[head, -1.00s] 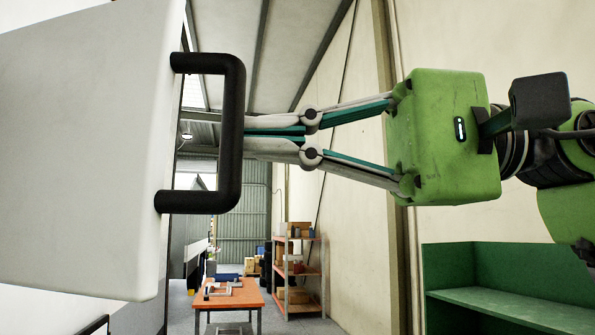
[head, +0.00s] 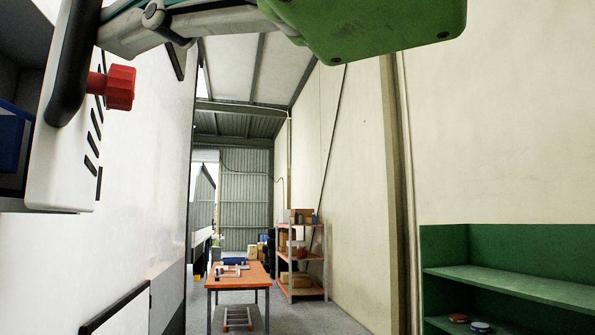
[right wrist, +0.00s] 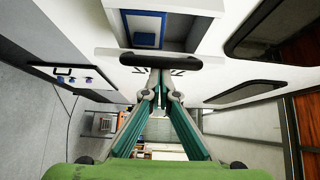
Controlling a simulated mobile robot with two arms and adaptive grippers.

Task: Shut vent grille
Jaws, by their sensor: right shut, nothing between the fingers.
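The vent grille, a row of slanted black slots (head: 91,143), shows at the left of the head view on a white surface. A red knob (head: 118,87) stands out beside the slots. Dark slots also show either side of my fingertips in the right wrist view. My right gripper (head: 122,25) reaches in from the top of the head view, shut and empty. Its fingertips (right wrist: 160,74) are close to the slots in the right wrist view; I cannot tell whether they touch. The knob is not visible there. My left gripper is not in view.
A black handle (head: 72,65) on a white front lies close to my right fingers. Behind it is an open compartment with a blue box (head: 12,140). An orange table (head: 240,277), a shelf rack (head: 300,258) and a green shelf (head: 520,284) stand farther off.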

